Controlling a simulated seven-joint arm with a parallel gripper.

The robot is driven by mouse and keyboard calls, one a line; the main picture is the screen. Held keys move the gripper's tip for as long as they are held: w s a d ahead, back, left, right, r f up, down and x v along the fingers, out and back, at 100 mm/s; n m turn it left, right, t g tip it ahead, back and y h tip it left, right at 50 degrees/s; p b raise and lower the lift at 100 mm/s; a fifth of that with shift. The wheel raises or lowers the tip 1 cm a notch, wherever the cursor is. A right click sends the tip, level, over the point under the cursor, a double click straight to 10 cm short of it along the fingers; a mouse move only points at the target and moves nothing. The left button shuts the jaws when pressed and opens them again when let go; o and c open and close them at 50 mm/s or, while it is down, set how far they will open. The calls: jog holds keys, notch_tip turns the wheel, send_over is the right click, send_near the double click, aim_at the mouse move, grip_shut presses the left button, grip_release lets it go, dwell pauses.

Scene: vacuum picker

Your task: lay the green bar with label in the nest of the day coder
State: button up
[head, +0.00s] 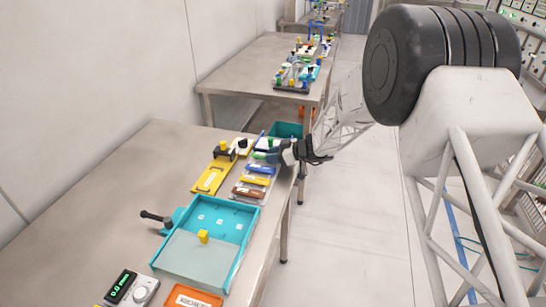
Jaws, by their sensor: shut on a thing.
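My gripper (284,152) is at the right edge of the near table, beside a row of coloured bars. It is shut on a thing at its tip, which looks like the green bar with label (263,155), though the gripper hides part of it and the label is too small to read. A yellow fixture with a dark block (211,179) stands left of the bars and may be the day coder. I cannot make out its nest clearly.
A blue bar (260,168), a yellow bar (255,180) and a brown bar (247,192) lie in the row. A teal bin (288,129) stands behind my gripper.

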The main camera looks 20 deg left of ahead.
jog(key=shift+f, duration=0.2)
jog(key=shift+f, duration=0.2)
jog(key=o, duration=0.9)
jog(key=shift+v, duration=3.9)
jog(key=shift+s+f, duration=0.15)
jog(key=shift+s, duration=0.05)
